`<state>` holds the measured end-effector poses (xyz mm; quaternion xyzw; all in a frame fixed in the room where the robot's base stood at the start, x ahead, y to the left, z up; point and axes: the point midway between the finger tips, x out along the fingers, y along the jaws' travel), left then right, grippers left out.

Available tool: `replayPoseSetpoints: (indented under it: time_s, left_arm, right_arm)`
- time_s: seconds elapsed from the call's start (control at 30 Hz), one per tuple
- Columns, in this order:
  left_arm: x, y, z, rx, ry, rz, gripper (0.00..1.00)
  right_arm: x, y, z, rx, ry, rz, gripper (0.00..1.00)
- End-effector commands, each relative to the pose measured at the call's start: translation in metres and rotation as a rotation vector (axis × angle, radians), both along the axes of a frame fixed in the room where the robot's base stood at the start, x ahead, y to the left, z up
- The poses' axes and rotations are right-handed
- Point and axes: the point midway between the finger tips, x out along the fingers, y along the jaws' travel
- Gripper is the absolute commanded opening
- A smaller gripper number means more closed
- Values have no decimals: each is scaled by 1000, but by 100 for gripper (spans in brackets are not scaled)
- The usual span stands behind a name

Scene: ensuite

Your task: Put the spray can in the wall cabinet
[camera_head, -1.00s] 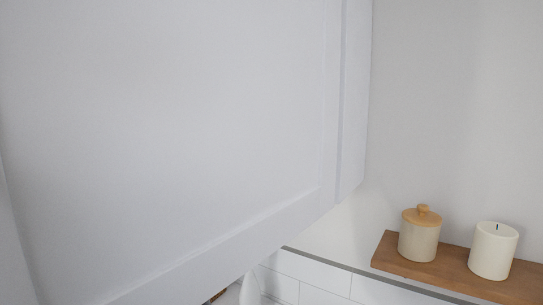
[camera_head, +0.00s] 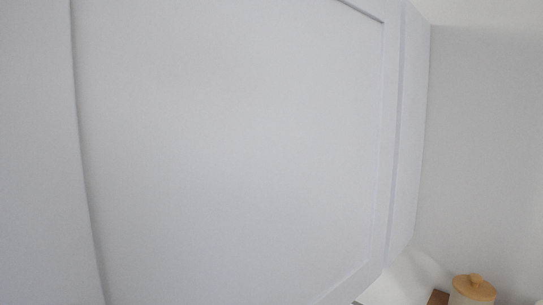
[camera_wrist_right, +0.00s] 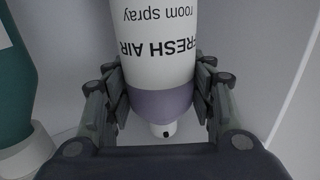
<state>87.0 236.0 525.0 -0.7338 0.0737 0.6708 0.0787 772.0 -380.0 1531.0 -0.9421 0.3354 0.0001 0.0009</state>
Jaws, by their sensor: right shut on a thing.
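The spray can (camera_wrist_right: 160,62) shows in the right wrist view, white with a purple band and dark "FRESH AIR room spray" lettering that reads upside down. Its white nozzle end points to the bottom of the picture. My right gripper (camera_wrist_right: 157,88) is shut on it, with a finger on each side. The wall cabinet (camera_head: 235,150) fills most of the head view, with a pale panelled door close to the camera. Its inside does not show in the head view. Neither gripper nor the can shows there, and my left gripper is not in view.
A teal bottle with a white cap (camera_wrist_right: 22,155) stands at the left of the right wrist view, close beside my gripper. Pale flat surfaces lie around the can.

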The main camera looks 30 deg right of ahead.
Motion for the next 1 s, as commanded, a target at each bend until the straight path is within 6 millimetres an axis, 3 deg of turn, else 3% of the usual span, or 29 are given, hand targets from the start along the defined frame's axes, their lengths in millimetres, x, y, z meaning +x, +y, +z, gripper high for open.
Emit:
replayPoseSetpoints:
  time_s: [0.33, 0.8, 0.83, 0.9, 1.0]
  left_arm:
    - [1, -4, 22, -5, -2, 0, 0]
    - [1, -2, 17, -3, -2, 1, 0]
    - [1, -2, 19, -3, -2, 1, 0]
    - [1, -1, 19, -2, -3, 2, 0]
    - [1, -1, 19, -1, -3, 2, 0]
  right_arm:
    - [0, -1, -29, -3, 0, -1, 20]
    - [0, -1, -40, -2, -1, -1, 20]
    - [0, -1, -39, -1, 1, -1, 57]
    - [0, -1, -39, -1, 1, -1, 70]
    - [0, -1, -39, -1, 1, -1, 70]
